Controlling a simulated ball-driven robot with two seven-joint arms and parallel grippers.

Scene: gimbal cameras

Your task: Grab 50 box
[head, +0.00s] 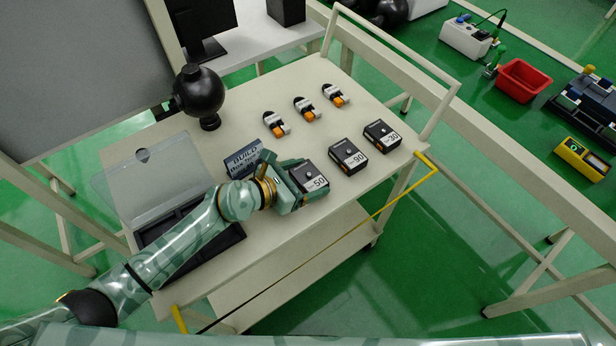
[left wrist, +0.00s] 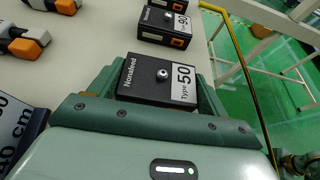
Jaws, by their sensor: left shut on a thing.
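The 50 box (head: 309,178) is a small black box with a white "50" label and a round knob on top. It is on the cart top, at the near end of a row of boxes. My left gripper (head: 300,180) is shut on it, with a finger on each side. In the left wrist view the 50 box (left wrist: 159,82) sits between the green fingers, its "Type 50" label facing up. I cannot tell whether it touches the cart top. My right gripper is not in view.
The 90 box (head: 348,155) and 30 box (head: 382,136) stand to the right on the cart (head: 240,92). Several orange-and-white parts (head: 304,108) lie behind. An open clear-lidded case (head: 190,243) lies left.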

